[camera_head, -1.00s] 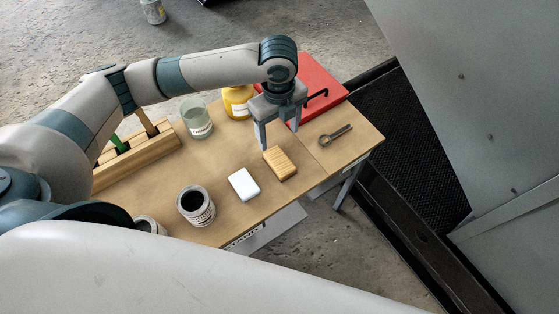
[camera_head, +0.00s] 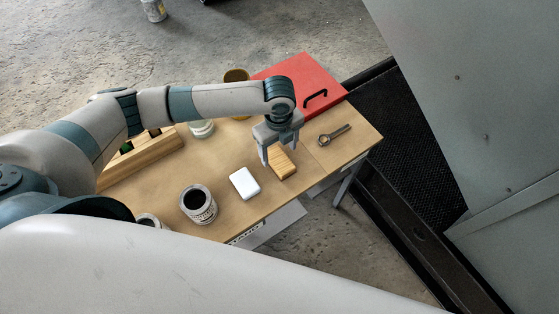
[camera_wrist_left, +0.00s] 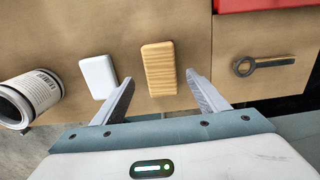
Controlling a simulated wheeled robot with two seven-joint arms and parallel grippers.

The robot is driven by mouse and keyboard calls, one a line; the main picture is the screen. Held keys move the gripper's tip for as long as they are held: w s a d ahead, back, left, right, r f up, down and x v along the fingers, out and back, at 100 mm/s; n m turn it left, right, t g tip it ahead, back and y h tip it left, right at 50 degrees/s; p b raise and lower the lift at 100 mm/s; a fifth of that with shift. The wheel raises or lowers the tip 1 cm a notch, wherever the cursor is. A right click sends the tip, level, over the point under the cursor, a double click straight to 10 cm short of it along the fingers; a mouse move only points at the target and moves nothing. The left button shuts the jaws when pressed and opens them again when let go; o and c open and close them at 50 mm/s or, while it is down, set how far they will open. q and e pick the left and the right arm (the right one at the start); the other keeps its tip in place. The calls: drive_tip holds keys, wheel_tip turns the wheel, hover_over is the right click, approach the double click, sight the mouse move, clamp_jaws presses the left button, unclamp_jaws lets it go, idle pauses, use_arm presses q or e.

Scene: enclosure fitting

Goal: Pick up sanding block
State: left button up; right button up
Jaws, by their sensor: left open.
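The sanding block appears to be the tan, ribbed wooden block (camera_head: 284,165) on the table near its front edge. In the left wrist view the block (camera_wrist_left: 158,68) lies between and just beyond the fingertips, with a gap on each side. My left gripper (camera_head: 279,156) is open and empty, pointing down at the block's far end. Its two fingers (camera_wrist_left: 160,78) also show in the left wrist view. In the head view the fingers hide part of the block's far end. My right gripper is not in view.
A white block (camera_head: 244,183) lies close left of the wooden one, with a dark open can (camera_head: 198,204) further left. A ring-ended metal tool (camera_head: 334,135) lies to the right. A red case (camera_head: 305,78), glass jar (camera_head: 201,130) and wooden rack (camera_head: 143,160) stand behind.

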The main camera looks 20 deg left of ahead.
sight(279, 160)
use_arm(q)
drive_tip(key=shift+f+p, duration=0.4)
drive_tip(key=shift+f, duration=0.05)
wheel_tip(279, 160, down, 3)
drive_tip(key=shift+d+f+p, duration=0.1)
drive_tip(key=shift+p, duration=0.5)
drive_tip(key=shift+f, duration=0.5)
drive_tip(key=c, duration=1.2)
